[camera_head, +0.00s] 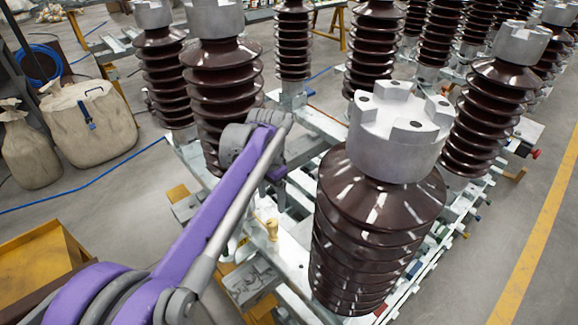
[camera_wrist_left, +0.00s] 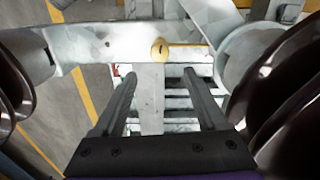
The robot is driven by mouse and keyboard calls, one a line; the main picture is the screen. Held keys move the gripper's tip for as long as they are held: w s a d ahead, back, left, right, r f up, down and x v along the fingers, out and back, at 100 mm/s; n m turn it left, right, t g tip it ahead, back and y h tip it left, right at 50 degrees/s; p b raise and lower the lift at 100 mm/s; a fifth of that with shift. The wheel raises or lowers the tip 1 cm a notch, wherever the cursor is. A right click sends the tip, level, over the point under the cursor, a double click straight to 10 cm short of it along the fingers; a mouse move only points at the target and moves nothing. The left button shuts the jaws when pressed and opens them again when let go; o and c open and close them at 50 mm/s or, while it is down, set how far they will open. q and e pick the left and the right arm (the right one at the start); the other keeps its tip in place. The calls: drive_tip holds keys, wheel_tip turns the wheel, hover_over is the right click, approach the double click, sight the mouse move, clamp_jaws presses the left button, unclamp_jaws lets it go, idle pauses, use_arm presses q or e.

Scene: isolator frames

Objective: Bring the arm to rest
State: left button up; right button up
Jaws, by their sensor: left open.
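My left arm, purple and grey, reaches in from the lower left of the head view and bends down between the brown ribbed insulators. My left gripper (camera_head: 279,192) is small and partly hidden there, beside the large front insulator (camera_head: 372,235). In the left wrist view, my left gripper (camera_wrist_left: 158,73) has its two dark fingers apart with nothing held between them. A round yellow knob (camera_wrist_left: 160,49) shows beyond the fingertips on a pale metal beam (camera_wrist_left: 100,47). My right gripper is in neither view.
Several insulators with grey metal caps (camera_head: 400,125) stand close around my arm on a pale metal frame (camera_head: 315,122). Large beige sacks (camera_head: 88,122) stand at the left. Open floor with a yellow line (camera_head: 540,235) lies at the right.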

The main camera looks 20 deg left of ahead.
use_arm(q)
drive_tip(key=s+d+f+n+t+p, duration=0.1)
drive_tip(key=s+d+n+t+p, duration=0.1)
drive_tip(key=s, duration=0.9)
drive_tip(key=s+d+f+n+t+p, duration=0.2)
drive_tip(key=s+n+t+p, duration=0.1)
drive_tip(key=s, duration=0.8)
drive_tip(key=shift+s, duration=0.15)
